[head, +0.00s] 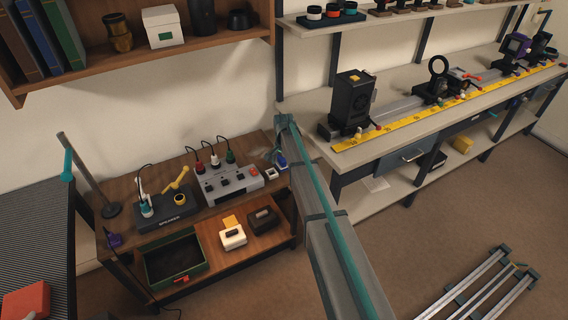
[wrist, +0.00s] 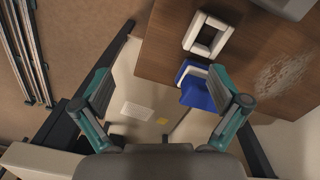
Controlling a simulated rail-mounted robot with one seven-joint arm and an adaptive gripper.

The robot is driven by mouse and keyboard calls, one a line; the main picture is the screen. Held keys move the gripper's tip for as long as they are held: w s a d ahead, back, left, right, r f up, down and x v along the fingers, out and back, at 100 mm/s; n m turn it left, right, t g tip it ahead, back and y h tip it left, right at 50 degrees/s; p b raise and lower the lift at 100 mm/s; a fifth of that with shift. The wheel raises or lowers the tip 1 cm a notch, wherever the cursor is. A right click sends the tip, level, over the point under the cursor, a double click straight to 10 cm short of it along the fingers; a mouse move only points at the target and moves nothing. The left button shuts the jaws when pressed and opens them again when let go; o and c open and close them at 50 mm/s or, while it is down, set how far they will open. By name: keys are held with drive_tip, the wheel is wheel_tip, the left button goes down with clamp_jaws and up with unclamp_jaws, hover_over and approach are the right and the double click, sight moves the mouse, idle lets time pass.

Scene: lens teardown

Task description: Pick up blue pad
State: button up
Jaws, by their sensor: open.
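The blue pad (wrist: 198,92) lies at the edge of the brown wooden bench, with a white part along its upper left side. It also shows in the head view (head: 281,162), small and beside my arm. My gripper (wrist: 160,76) is open and empty, with its teal fingers spread wide. In the wrist view the pad appears between the fingers, nearer the right one, and beyond them. I cannot tell the exact height of the fingers above it. In the head view my arm hides most of the gripper.
A white square frame (wrist: 187,38) lies close beside the pad. A pale smear-like patch (wrist: 284,70) is on the bench top. A grey control box (head: 232,184) with plugs stands left of the frame. The shelved workbench (head: 385,152) stands to the right.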

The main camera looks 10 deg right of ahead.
sight(281, 158)
drive_tip(key=w+r+m, duration=0.2)
drive_tip(key=w+r, duration=0.1)
drive_tip(key=w, duration=0.1)
drive_tip(key=w+r+m, duration=0.2)
drive_tip(key=w+r, duration=0.2)
drive_tip(key=shift+w+d+r, duration=0.15)
drive_tip(key=shift+w+r, duration=0.05)
drive_tip(key=shift+r, duration=0.05)
drive_tip(key=f+p, duration=0.1)
drive_tip(key=f, duration=0.2)
drive_tip(key=f+p, duration=0.1)
drive_tip(key=f, duration=0.3)
drive_tip(key=f+p, duration=0.2)
drive_tip(key=f, duration=0.1)
drive_tip(key=shift+s+f, duration=0.25)
drive_tip(key=shift+f, duration=0.05)
drive_tip(key=c, duration=1.2)
drive_tip(key=shift+c, duration=0.2)
drive_tip(key=shift+r, duration=0.2)
drive_tip(key=shift+r+b, duration=0.5)
drive_tip(key=shift+b, duration=0.1)
drive_tip(key=s+a+r+b, duration=0.5)
drive_tip(key=s+a+r, duration=0.3)
drive_tip(key=s+r, duration=0.3)
drive_tip(key=shift+s+r, duration=0.3)
drive_tip(key=shift+r, duration=0.1)
